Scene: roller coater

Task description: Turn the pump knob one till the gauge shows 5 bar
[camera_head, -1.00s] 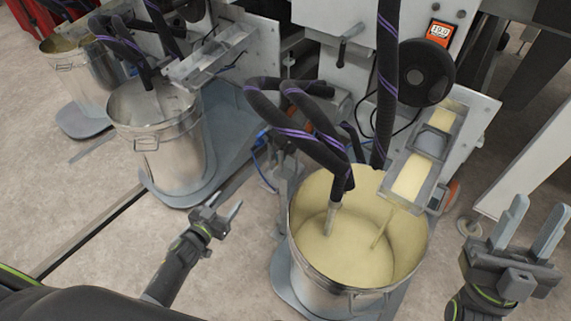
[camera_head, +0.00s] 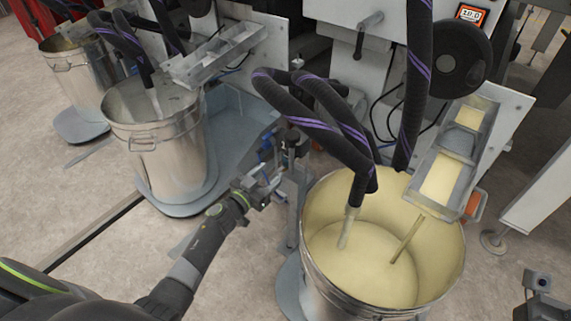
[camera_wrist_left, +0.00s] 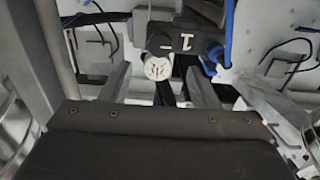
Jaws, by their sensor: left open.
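The pump (camera_head: 292,143) is a small dark unit between the steel buckets; it also shows in the left wrist view as a dark block marked 1 (camera_wrist_left: 172,38). A round white gauge (camera_wrist_left: 158,68) hangs under the block; its needle is too small to read. I cannot clearly make out the knob. My left gripper (camera_head: 272,180) is open and points at the pump from the front left. In the left wrist view its fingers (camera_wrist_left: 160,72) stand on either side of the gauge, apparently empty. My right gripper (camera_head: 538,285) is cut off at the lower right, fingers unclear.
A bucket of cream-coloured liquid (camera_head: 318,283) stands right of the left gripper. Dark hoses (camera_head: 325,125) arch above it. Another steel bucket (camera_head: 170,155) stands left. A blue hose (camera_wrist_left: 229,25) runs beside the block.

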